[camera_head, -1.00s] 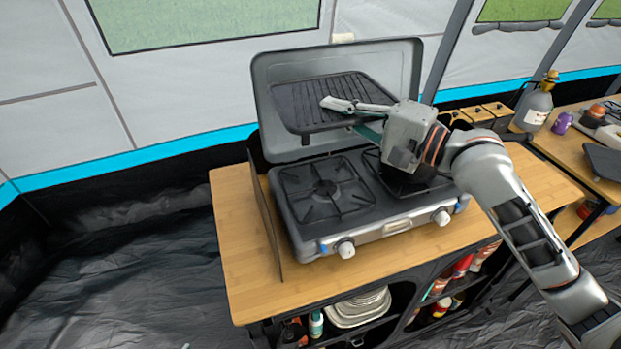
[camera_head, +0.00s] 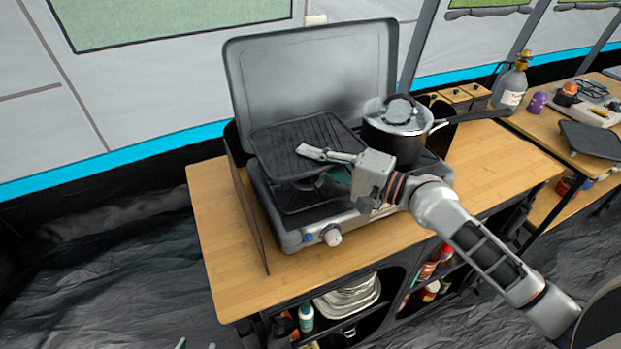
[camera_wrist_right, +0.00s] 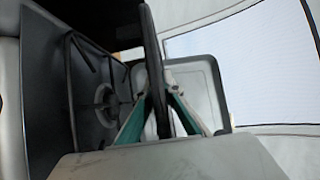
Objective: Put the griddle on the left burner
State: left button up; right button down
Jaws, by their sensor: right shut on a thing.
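The dark ridged griddle (camera_head: 290,136) is nearly level above the left burner (camera_head: 302,196) of the camping stove (camera_head: 291,235). A gap shows between its front edge and the grate. My right gripper (camera_head: 318,154) is shut on the griddle's right front side. In the right wrist view, the fingers (camera_wrist_right: 160,97) pinch the griddle (camera_wrist_right: 151,45), seen edge-on, and the burner (camera_wrist_right: 106,100) shows to its left. Whether the griddle's back edge touches the stove is hidden. At the bottom of the head view, two small tips of my left gripper (camera_head: 196,345) show apart, with nothing between them.
The raised stove lid (camera_head: 310,65) stands behind. The wooden tabletop (camera_head: 225,240) is clear at left and front.

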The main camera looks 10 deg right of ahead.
jog(key=shift+f, duration=0.45)
notch_tip(320, 180, down, 4)
jog(key=shift+r+b, duration=0.25)
jog(key=shift+b, duration=0.75)
jog(key=shift+f, duration=0.15)
pick_arm(q)
jog(key=f, duration=0.3)
jog(key=shift+s+a+f, duration=0.15)
jog(key=shift+s, duration=0.2)
pick_arm(e)
jog(key=c, duration=2.2)
grip_release()
jog(key=shift+f, duration=0.15)
pick_arm(q)
jog(key=shift+w+r, duration=0.1)
jog(key=shift+r, duration=0.1)
